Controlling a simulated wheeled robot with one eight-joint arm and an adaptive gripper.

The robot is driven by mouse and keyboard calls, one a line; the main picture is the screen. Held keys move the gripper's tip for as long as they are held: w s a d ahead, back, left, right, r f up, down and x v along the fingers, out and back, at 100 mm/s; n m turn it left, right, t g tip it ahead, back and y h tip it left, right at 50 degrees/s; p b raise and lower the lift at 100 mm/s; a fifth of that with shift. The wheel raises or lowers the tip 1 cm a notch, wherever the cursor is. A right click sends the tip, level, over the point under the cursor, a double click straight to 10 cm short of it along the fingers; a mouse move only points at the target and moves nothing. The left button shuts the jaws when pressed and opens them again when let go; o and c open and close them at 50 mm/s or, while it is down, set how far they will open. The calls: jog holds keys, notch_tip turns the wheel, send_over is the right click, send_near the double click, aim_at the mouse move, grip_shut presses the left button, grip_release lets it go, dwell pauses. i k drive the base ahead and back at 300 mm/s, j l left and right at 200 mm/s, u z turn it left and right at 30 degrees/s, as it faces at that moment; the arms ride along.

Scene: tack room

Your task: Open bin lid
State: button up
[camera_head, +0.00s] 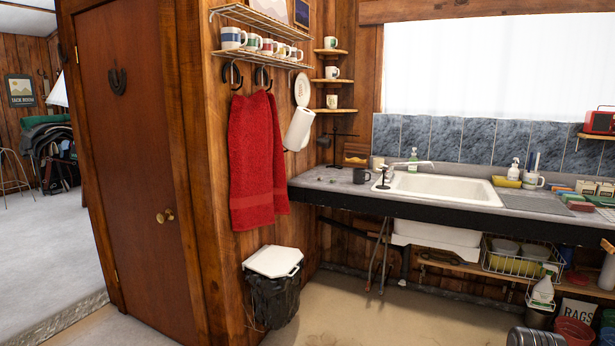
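The bin (274,300) stands on the floor against the wood-panelled wall, just right of the brown door. It has a black bag or body and a white lid (272,261). The lid lies flat and closed on top, with a small handle-like loop at its right front edge. What is inside the bin is hidden.
A red towel (258,160) hangs on the wall above the bin. The closed door (140,170) is to the left. A counter (340,186) with a sink (445,188) runs to the right. The floor (370,318) in front of the bin is clear.

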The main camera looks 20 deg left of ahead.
aim_at(275, 260)
jog(key=i+j+u, duration=0.2)
jog(key=i+j, duration=0.9)
jog(key=i+j+u, duration=0.2)
jog(key=i+j, duration=0.8)
jog(key=i, duration=0.15)
jog(key=k+l+u, duration=0.45)
jog(key=k+l+z, duration=0.4)
jog(key=k, duration=0.3)
jog(key=k+l+z, duration=0.4)
jog(key=k+l, duration=0.2)
